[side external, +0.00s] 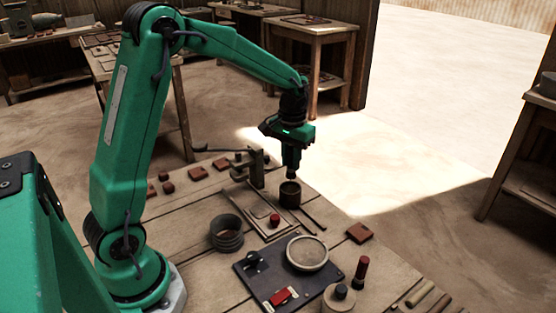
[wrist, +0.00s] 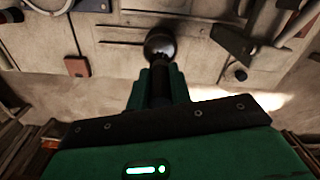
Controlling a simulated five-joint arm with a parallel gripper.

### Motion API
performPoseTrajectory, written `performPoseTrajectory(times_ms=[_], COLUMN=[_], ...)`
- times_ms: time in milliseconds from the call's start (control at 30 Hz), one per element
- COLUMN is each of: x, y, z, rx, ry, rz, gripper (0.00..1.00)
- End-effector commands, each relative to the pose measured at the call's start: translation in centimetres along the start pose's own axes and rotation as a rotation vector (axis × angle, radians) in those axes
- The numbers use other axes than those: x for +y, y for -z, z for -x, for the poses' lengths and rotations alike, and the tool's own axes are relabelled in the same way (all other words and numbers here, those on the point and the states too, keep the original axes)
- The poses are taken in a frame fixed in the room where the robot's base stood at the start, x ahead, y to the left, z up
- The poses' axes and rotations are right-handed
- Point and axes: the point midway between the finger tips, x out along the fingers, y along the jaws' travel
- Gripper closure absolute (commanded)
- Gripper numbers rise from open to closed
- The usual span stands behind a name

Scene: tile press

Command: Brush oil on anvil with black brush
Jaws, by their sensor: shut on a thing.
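My gripper (side external: 291,158) points straight down and is shut on the black brush (side external: 291,173). The brush hangs upright, its lower end at the mouth of a dark round pot (side external: 290,196); I cannot tell how far inside it is. In the wrist view, the dark brush handle (wrist: 159,88) runs from my jaws to the round, shiny pot (wrist: 160,42). The bristles are hidden. A metal press (side external: 257,168) with a long lever stands just left of the pot; it also shows in the wrist view (wrist: 236,46). I cannot clearly make out its anvil.
A wooden tray (side external: 248,211) lies beside the pot. In front are a coil-like ring (side external: 227,241), a dark board (side external: 250,270) with a round dish (side external: 307,238), and a red-topped upright piece (side external: 361,268). Reddish tiles (side external: 360,232) lie around. The table's right edge is close to the pot.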

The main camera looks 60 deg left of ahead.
Motion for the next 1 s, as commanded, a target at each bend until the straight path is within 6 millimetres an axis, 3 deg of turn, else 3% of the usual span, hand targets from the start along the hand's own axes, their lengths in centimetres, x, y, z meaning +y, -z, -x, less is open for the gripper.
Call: performPoseTrajectory(times_ms=[500,1000], x=[0.0,0.0], y=[0.0,0.0], z=[-3.6,-3.9], rx=[-0.001,0.0], ry=[0.0,0.0], rz=[0.0,0.0], gripper=[1.0,1.0])
